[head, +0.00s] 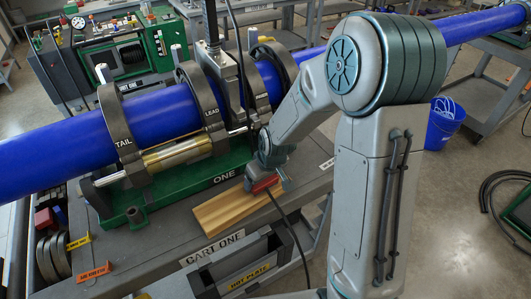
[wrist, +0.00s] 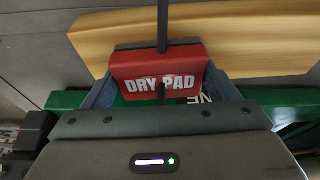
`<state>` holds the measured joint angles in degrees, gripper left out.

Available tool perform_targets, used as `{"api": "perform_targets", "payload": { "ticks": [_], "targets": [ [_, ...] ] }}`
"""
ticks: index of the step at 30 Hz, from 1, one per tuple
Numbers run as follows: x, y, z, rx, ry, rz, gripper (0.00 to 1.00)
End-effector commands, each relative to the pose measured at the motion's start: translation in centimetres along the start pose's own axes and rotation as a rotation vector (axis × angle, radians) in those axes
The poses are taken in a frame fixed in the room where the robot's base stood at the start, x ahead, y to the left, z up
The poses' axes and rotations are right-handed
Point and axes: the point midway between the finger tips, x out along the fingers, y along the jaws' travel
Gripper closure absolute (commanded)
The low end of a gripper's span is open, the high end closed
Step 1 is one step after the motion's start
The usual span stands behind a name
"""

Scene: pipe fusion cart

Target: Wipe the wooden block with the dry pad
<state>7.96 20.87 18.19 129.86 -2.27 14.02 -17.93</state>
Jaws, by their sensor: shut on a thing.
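The wooden block (head: 236,210) lies on the top of cart one, in front of the green base. It also shows in the wrist view (wrist: 258,42), running across the top. The red dry pad (head: 264,183) is at the block's right end in the head view; the wrist view shows its label "DRY PAD" (wrist: 158,72). My gripper (head: 266,176) is shut on the dry pad, its fingers on either side of it. The pad overlaps the block in both views; whether it touches the wood I cannot tell. The pad's underside is hidden.
A blue pipe (head: 150,115) runs through dark clamp rings above the green base (head: 185,190). A "HOT PLATE" holder (head: 250,268) sits at the cart's front edge. A dark cable (head: 291,225) hangs near the pad. A blue bucket (head: 443,125) stands on the floor at right.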

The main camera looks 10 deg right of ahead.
Motion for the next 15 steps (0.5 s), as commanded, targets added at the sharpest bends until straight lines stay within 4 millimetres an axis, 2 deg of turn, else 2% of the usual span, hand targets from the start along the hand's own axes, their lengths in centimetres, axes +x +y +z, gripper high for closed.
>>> {"api": "perform_targets", "payload": {
  "ticks": [4,15],
  "targets": [
    [-2.9,-0.1,-0.9,-0.004,0.003,0.002,0.44],
    [-5.8,-0.4,-1.9,-0.007,0.0,-0.002,0.44]
  ]
}}
